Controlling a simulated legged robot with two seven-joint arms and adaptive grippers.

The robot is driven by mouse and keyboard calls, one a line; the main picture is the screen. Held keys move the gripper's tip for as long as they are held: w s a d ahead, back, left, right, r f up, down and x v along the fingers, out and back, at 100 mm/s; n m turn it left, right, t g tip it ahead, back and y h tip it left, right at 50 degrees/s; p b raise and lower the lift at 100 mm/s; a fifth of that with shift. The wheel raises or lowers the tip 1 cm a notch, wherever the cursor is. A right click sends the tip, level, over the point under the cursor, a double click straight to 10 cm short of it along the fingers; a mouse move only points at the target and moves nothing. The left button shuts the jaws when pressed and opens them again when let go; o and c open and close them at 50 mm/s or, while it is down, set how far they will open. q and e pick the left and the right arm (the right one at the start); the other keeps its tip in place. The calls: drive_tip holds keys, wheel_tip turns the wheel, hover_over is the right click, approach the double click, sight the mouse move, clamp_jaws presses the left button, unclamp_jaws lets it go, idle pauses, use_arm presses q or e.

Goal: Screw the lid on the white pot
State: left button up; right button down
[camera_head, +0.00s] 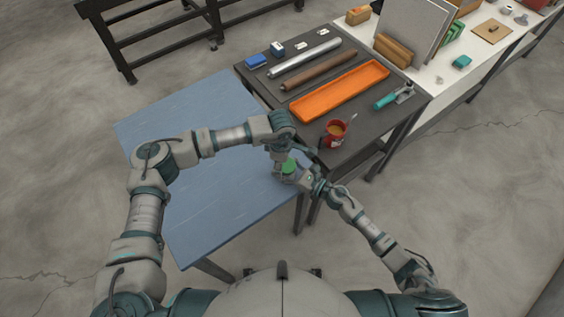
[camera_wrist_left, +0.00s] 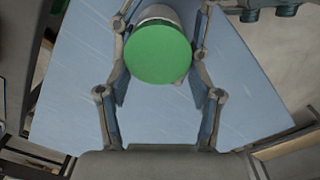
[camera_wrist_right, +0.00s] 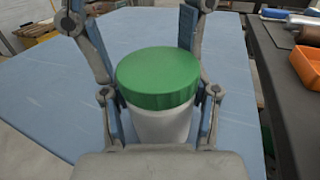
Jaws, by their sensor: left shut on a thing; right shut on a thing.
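The white pot (camera_wrist_right: 160,124) stands upright on the blue table and the green lid (camera_wrist_right: 158,76) sits level on top of it. It cannot be told how far the lid is screwed on. The lid also shows in the left wrist view (camera_wrist_left: 158,52) and, small, in the head view (camera_head: 289,167). My left gripper (camera_wrist_left: 160,50) comes in at the lid, its fingers on either side, shut on it. My right gripper (camera_wrist_right: 145,45) reaches from the right side, its fingers around the pot, shut on it. The exact finger contacts are partly hidden.
The blue table (camera_head: 215,200) is otherwise bare. A dark table (camera_head: 405,115) adjoins at the right, with an orange tray (camera_head: 340,90), a red can (camera_head: 335,133), a teal-handled tool (camera_head: 392,97) and rolls. A white bench (camera_head: 470,65) stands behind.

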use_arm(q)
drive_tip(key=shift+o, duration=0.4)
drive_tip(key=m, duration=0.5)
drive_tip(key=shift+d+f, duration=0.15)
drive_tip(key=shift+o, duration=0.2)
drive_tip(key=o, duration=0.8)
drive_tip(key=shift+w+r, duration=0.1)
drive_tip(key=shift+r, duration=0.1)
